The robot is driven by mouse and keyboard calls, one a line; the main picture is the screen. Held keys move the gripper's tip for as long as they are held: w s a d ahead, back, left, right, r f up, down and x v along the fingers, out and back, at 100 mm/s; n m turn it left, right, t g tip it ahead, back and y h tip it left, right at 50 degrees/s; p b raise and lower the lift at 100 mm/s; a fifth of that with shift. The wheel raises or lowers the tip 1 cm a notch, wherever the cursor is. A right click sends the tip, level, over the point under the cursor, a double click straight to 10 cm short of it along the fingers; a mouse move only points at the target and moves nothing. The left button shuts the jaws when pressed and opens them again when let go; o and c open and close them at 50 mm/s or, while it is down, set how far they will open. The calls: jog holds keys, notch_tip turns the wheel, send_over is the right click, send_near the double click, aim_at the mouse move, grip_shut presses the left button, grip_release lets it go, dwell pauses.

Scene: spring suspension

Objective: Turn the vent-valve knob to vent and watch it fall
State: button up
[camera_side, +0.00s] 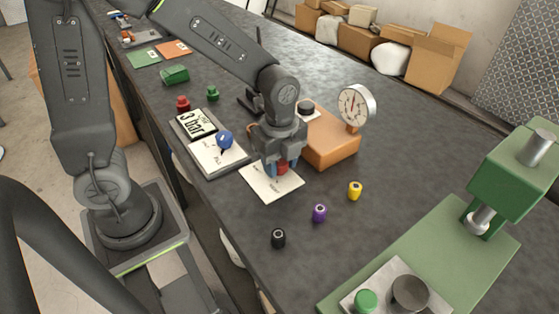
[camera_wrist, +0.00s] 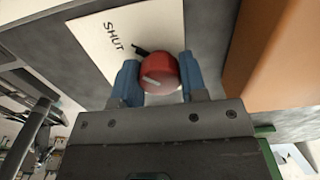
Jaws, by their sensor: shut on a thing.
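The vent-valve knob is a red round knob with a pale pointer mark. In the wrist view the knob (camera_wrist: 158,72) sits between my gripper's (camera_wrist: 157,78) two blue fingertips, which are shut on it from both sides. It stands at a white card (camera_wrist: 100,40) on which "SHUT" is readable. In the side view the knob (camera_side: 282,169) shows low between the fingers of my gripper (camera_side: 281,167), over the card (camera_side: 263,187). A round dial gauge (camera_side: 356,104) stands on an orange-brown block (camera_side: 335,145); its reading is too small to tell.
A panel with a "3 bar" display (camera_side: 195,124) and a blue-knobbed lever (camera_side: 224,141) stands left of my gripper. A green press (camera_side: 440,245) fills the right front.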

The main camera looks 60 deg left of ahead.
jog(key=c, duration=0.3)
jog(key=shift+c, duration=0.2)
jog(key=shift+n, duration=0.4)
jog(key=n, duration=0.7)
jog(key=shift+n, duration=0.3)
jog(key=n, duration=0.9)
jog(key=shift+n, duration=0.3)
